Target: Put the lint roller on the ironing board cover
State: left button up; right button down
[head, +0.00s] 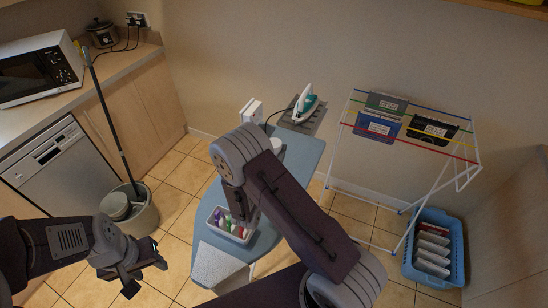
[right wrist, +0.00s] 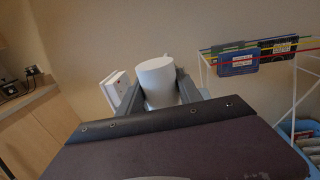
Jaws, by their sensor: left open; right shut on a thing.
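The ironing board cover (head: 300,160) is blue-grey and runs from the bottom middle of the head view up towards the wall. My right gripper (right wrist: 162,88) is shut on a white cylinder, which I take to be the lint roller (right wrist: 157,78). In the head view a small part of this white roller (head: 278,144) shows beside my arm, over the cover's far part. My arm hides most of the right gripper there, and whether the roller touches the cover is hidden. My left gripper (head: 147,276) is open and empty, left of the board.
An iron (head: 306,104) stands at the board's far end, near a white box (head: 252,110). A tray of small bottles (head: 229,226) and a folded white cloth (head: 218,265) lie on the near part. A drying rack (head: 420,135) and blue basket (head: 434,250) stand right; a mop bucket (head: 138,215) stands left.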

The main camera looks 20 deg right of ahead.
jog(key=shift+w+f, duration=0.2)
jog(key=shift+f, duration=0.25)
notch_tip(320, 180, down, 3)
jog(key=shift+f, duration=0.3)
jog(key=shift+f, duration=0.15)
jog(key=c, duration=0.8)
grip_release()
